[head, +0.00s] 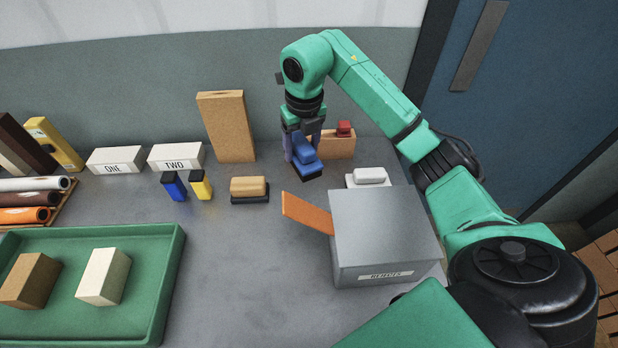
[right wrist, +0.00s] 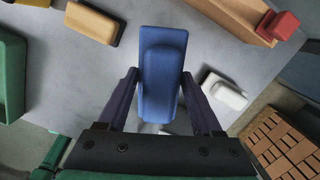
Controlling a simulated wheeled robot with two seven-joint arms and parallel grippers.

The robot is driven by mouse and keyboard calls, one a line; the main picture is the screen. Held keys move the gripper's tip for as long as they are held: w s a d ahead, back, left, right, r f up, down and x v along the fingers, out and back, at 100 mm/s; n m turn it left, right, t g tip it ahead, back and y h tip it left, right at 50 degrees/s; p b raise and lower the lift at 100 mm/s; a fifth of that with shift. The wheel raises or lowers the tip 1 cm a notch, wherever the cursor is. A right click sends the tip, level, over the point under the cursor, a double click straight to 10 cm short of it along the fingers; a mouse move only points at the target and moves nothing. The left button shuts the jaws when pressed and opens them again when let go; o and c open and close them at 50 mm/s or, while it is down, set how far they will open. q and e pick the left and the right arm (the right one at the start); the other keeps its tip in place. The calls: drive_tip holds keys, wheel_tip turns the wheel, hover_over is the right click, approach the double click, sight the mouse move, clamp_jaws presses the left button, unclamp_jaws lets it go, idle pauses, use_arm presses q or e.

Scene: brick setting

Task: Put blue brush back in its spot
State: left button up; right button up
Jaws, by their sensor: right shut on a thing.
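The blue brush (head: 305,148) has a blue handle block and a dark underside. My right gripper (head: 303,135) is shut on it, reaching down from above near the back of the counter. In the right wrist view, the brush (right wrist: 162,75) sits between the two fingers, its long side running away from the wrist. I cannot tell if its underside touches the counter. A tan brush (head: 249,187) lies left of it and a white brush (head: 370,176) lies right of it. A red brush (head: 344,128) shows by a wooden block (head: 337,146). My left gripper is not in view.
A grey rejects box (head: 385,235) with an orange flap (head: 307,213) stands in front of the white brush. A tall wooden block (head: 227,128) stands behind. Blue (head: 174,186) and yellow (head: 200,185) items stand at left. A green tray (head: 165,290) holds two bricks.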

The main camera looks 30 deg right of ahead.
drive_tip(key=f, duration=0.3)
drive_tip(key=f+p, duration=0.1)
drive_tip(key=f, duration=0.7)
drive_tip(key=shift+d, duration=0.35)
drive_tip(key=shift+d+f, duration=0.1)
drive_tip(key=shift+f, duration=0.35)
drive_tip(key=o, duration=1.3)
drive_tip(key=shift+c, duration=0.2)
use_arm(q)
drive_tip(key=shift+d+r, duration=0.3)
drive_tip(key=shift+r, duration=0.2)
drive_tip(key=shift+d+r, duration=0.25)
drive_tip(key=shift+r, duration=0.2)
use_arm(e)
drive_tip(key=shift+o, duration=0.3)
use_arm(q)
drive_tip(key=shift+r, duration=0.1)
use_arm(e)
drive_tip(key=shift+r, duration=0.2)
